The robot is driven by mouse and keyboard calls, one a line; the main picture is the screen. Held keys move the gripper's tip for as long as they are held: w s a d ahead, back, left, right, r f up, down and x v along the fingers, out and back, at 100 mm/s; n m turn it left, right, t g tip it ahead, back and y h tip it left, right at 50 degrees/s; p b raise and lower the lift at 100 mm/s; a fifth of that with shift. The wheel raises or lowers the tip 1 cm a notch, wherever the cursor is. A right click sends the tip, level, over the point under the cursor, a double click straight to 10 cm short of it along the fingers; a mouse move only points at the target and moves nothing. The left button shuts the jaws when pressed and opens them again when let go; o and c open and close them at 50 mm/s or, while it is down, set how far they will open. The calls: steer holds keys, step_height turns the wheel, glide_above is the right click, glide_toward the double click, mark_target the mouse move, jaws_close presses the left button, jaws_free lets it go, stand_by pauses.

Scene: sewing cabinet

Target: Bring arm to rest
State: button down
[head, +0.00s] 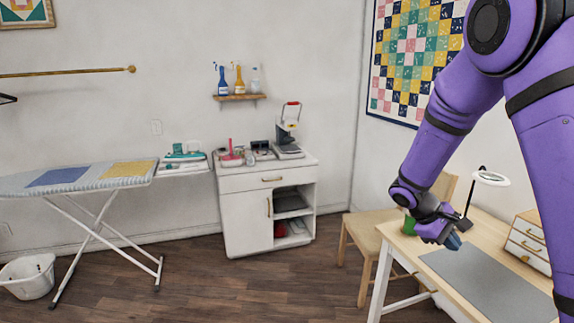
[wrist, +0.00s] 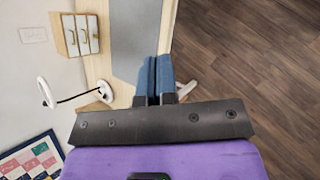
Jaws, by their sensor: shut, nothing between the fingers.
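My purple arm comes in from the upper right of the head view. How high the gripper is above the table is hard to tell.
A small drawer box (head: 528,243) and a white ring lamp (head: 490,179) stand on the table. A wooden chair (head: 362,230) is tucked beside it. A white cabinet (head: 245,205) and an ironing board (head: 80,178) stand along the back. The floor between is clear.

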steer(key=s+a+r+m+t+y, duration=0.2)
steer(key=s+r, duration=0.4)
steer(key=r, duration=0.1)
steer(key=s+a+r+m+t+y, duration=0.1)
steer(key=s+a+r+y, duration=0.15)
steer(key=s+r, duration=0.45)
steer(key=s+a+r+m+t+y, duration=0.1)
steer(key=s+a+r+t+y, duration=0.1)
steer(key=s+r, duration=0.2)
steer(key=s+a+r+m+t+y, duration=0.1)
steer(key=s+a+r+t, duration=0.2)
steer(key=s, duration=0.7)
steer(key=shift+a+r+m+y, duration=0.3)
steer(key=shift+r+y, duration=0.05)
steer(key=shift+r, duration=0.1)
steer(key=shift+s, duration=0.1)
